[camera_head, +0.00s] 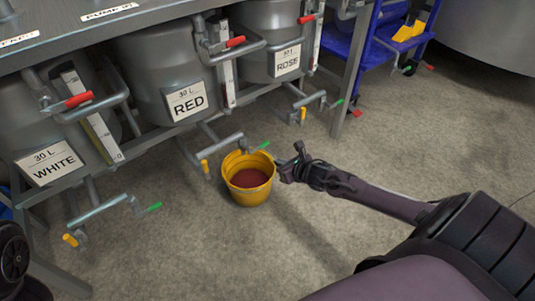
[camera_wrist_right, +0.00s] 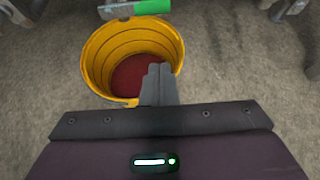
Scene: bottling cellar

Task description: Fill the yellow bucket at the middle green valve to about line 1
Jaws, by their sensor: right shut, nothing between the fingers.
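The yellow bucket (camera_head: 247,191) stands upright on the floor below the RED tank (camera_head: 160,75). Dark red liquid (camera_head: 249,178) lies in it; I cannot read any line marks. The middle green valve handle (camera_head: 263,146) is at the bucket's back rim, on the pipe from the RED tank. In the right wrist view the green handle (camera_wrist_right: 152,7) is above the bucket (camera_wrist_right: 97,62) at the top edge. My right gripper (camera_head: 284,168) is shut and empty, just right of the bucket's rim; its closed fingers (camera_wrist_right: 159,75) overlap the bucket's near rim in the wrist view. My left gripper is not visible.
The WHITE tank (camera_head: 55,162) with its green handle (camera_head: 154,207) stands left, the ROSE tank (camera_head: 262,20) with another green handle (camera_head: 338,102) behind right. A blue cart (camera_head: 366,48) stands at the back. The floor (camera_head: 200,260) in front is clear.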

